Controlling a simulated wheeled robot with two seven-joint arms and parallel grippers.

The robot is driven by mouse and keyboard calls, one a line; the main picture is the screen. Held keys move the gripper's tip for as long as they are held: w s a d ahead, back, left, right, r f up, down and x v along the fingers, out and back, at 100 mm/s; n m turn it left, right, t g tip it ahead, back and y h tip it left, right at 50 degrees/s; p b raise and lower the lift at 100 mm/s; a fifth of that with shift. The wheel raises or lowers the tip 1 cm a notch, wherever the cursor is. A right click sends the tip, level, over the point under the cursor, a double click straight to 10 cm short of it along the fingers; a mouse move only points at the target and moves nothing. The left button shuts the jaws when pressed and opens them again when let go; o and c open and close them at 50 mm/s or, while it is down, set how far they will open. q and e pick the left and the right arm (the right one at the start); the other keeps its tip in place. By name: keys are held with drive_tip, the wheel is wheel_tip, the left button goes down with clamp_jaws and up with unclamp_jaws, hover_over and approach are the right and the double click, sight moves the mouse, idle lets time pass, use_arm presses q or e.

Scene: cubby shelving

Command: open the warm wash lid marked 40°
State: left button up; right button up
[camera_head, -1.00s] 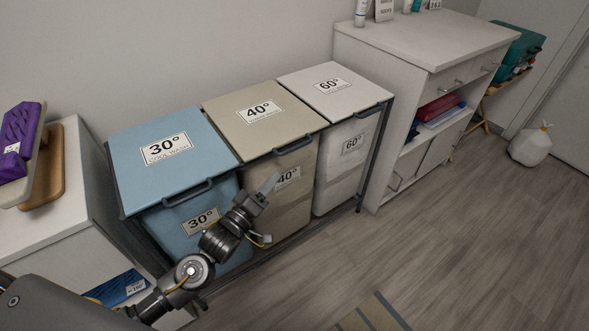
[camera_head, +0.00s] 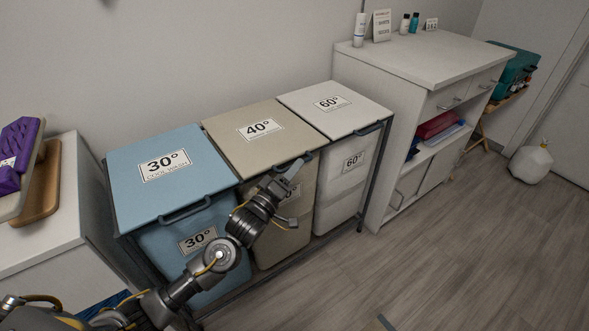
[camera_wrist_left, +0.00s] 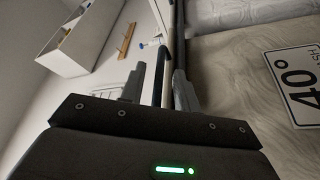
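The beige lid marked 40° (camera_head: 240,132) lies closed on its beige bin, between the blue 30° lid (camera_head: 175,188) and the white 60° lid (camera_head: 345,118). Its dark handle (camera_head: 307,157) is on the front edge, partly hidden by my left gripper (camera_head: 292,172). In the left wrist view the fingers of the left gripper (camera_wrist_left: 160,88) are apart, with a dark bar (camera_wrist_left: 161,72), apparently the handle, showing between them. I cannot tell whether they touch it. The bin's 40° label (camera_wrist_left: 298,80) shows at the right there. My right gripper is not in view.
A white cabinet (camera_head: 430,55) stands right of the bins, and a white side unit (camera_head: 50,240) stands left. The blue lid's handle (camera_head: 187,209) juts out near my left arm. The floor in front (camera_head: 420,260) is clear at right.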

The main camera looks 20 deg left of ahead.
use_arm(q)
drive_tip(key=shift+w+d+r, duration=0.1)
drive_tip(key=shift+w+d, duration=0.05)
drive_tip(key=shift+w, duration=0.25)
drive_tip(key=shift+c, duration=0.2)
clamp_jaws()
drive_tip(key=shift+r, duration=0.15)
